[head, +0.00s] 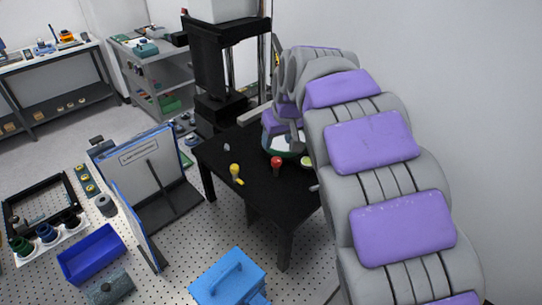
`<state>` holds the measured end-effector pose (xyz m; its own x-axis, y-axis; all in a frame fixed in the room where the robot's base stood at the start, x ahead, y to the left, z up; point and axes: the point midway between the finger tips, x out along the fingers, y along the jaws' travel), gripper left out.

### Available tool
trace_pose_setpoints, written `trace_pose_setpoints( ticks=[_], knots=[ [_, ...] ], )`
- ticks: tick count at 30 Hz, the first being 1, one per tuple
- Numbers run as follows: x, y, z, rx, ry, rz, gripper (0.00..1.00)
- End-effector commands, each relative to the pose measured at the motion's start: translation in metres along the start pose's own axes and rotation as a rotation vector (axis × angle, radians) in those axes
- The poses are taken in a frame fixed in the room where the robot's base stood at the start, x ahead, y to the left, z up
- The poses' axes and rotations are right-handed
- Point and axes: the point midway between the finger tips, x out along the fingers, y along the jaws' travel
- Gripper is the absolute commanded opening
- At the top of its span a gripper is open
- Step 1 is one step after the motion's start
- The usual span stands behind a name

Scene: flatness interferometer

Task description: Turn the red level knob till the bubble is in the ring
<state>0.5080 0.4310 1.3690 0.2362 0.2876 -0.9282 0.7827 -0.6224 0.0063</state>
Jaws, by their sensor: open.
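The red knob (277,161) stands upright on the black table (255,195), right of the yellow knob (235,170). A small yellow-green round piece (306,161) lies right of the red knob; it may be the level, but no bubble or ring can be made out. My arm reaches in from the right, and my gripper (296,137) is partly hidden by its links. It is over the back right of the table, behind the red knob and apart from it. It is open, and nothing shows in it.
A tall black press-like frame (228,60) stands behind the table. A framed panel (150,185) stands at left. A light-blue box (228,280) and a dark-blue bin (92,254) lie in front. The wall closes off the right.

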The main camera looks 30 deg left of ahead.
Motion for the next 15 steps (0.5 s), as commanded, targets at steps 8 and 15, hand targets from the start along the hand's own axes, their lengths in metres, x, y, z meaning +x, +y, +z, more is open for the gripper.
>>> trace_pose_setpoints(
  ticks=[8,15],
  knots=[
    [0.053,0.003,0.003,0.003,0.003,-0.001,0.56],
    [0.098,-0.003,-0.003,0.001,-0.005,0.002,0.56]
  ],
)
